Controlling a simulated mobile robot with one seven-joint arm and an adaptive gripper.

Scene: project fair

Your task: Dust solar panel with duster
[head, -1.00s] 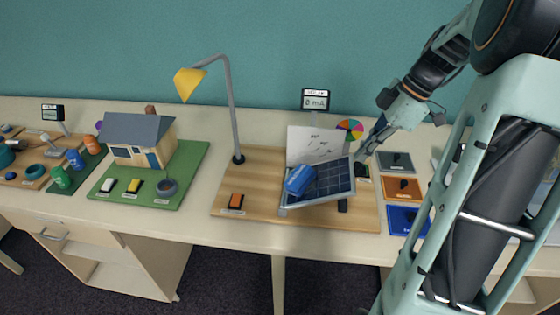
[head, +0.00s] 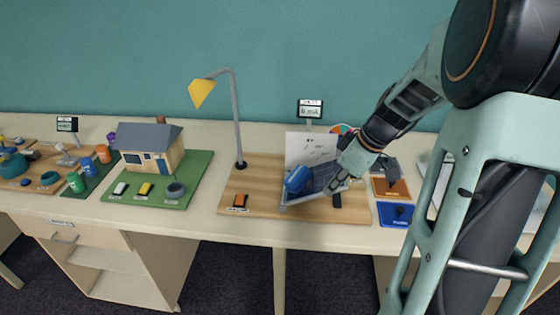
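The solar panel (head: 318,186) is a dark blue gridded plate in a light frame, tilted on a wooden board. A blue block (head: 297,180), perhaps the duster, rests against its upper left part. My gripper (head: 337,183) reaches in from the upper right, over the panel's right part, and hides much of it. It is to the right of the blue block, with a small gap between them in the picture. Its fingers are small and dark against the panel, so whether they are open, shut or holding something is unclear.
A yellow lamp (head: 201,92) on a grey pole stands left of the panel. A white card (head: 309,146) and a meter display (head: 310,109) stand behind it. A model house (head: 150,148) is farther left. Blue and orange trays (head: 390,188) lie to the right. My arm blocks the right side.

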